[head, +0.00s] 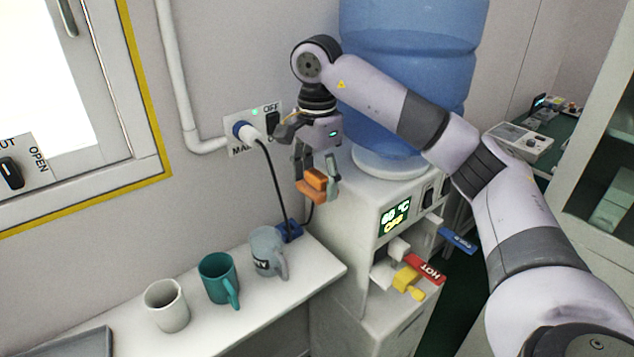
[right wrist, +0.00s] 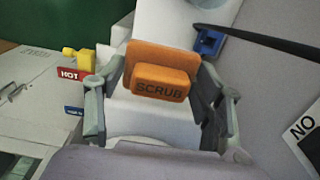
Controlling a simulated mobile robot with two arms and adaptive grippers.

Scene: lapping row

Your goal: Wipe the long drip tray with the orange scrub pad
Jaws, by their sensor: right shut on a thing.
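My right gripper (head: 317,176) is shut on the orange scrub pad (head: 311,194) and holds it in the air beside the water dispenser, above the far end of the white shelf. In the right wrist view the pad (right wrist: 160,87) sits between both fingers, with the word SCRUB on its raised block. A grey tray (head: 75,344) lies on the shelf at the bottom left, cut off by the picture edge; it may be the long drip tray, but too little of it shows to be sure. My left gripper is out of view.
A white mug (head: 166,306), a teal mug (head: 219,279) and a grey mug (head: 267,252) stand in a row on the shelf (head: 290,292). The water dispenser (head: 343,238) has hot and cold taps. A black cable (head: 270,180) hangs from the wall plug close to my right gripper.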

